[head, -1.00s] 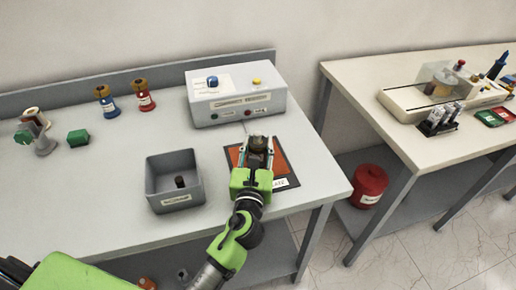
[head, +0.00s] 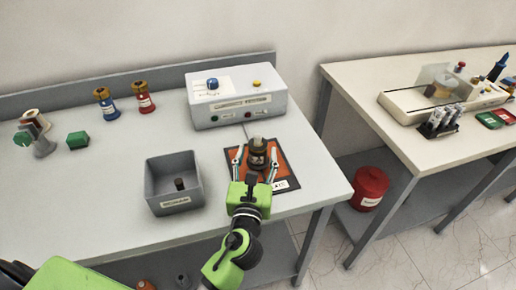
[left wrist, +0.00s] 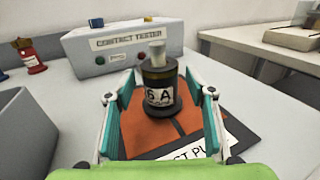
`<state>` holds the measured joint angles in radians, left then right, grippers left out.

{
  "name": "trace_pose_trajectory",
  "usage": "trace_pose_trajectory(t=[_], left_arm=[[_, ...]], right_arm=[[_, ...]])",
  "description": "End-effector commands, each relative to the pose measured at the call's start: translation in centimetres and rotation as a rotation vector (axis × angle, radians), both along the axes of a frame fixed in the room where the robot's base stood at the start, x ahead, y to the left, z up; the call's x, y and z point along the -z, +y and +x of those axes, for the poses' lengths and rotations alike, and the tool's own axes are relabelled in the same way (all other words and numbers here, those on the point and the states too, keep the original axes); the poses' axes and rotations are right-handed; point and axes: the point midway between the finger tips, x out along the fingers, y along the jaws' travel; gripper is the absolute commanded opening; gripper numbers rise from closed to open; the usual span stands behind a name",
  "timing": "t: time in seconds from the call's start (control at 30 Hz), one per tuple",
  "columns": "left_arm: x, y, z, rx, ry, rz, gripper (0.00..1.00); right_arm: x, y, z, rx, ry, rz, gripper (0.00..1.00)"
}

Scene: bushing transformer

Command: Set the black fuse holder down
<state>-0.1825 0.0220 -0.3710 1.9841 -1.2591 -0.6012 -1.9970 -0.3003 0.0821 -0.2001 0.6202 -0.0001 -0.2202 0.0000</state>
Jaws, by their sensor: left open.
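The black fuse holder (head: 258,152) stands upright on the orange test plate (head: 281,171) in the head view. In the left wrist view the fuse holder (left wrist: 159,87) shows a pale top and a white label reading "6 A", and stands on the orange surface (left wrist: 143,132). My left gripper (head: 256,161) is open, its two fingers apart on either side of the holder. In the left wrist view the fingers (left wrist: 160,108) show clear gaps to the holder. My right gripper is not in view.
A grey contact tester box (head: 238,98) stands behind the plate. A grey open bin (head: 158,205) with a small dark piece inside is to the left. Blue (head: 106,104) and red (head: 144,101) holders stand farther back left.

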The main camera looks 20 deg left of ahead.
Motion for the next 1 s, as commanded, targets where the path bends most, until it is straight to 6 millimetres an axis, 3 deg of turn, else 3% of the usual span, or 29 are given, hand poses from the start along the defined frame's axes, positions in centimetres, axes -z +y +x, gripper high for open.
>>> trace_pose_trajectory(t=[0.2, 0.4, 1.0], left_arm=[[0.4, -0.9, -4.7, 0.001, 0.003, -0.001, 0.5], [0.2, -1.5, -7.4, 0.001, 0.001, -0.001, 0.5], [0.0, -1.7, -8.2, 0.0, 0.0, 0.0, 0.5]], right_arm=[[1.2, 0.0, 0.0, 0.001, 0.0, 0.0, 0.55], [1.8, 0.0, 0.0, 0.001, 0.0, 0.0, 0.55], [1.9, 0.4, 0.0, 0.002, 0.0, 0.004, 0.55]])
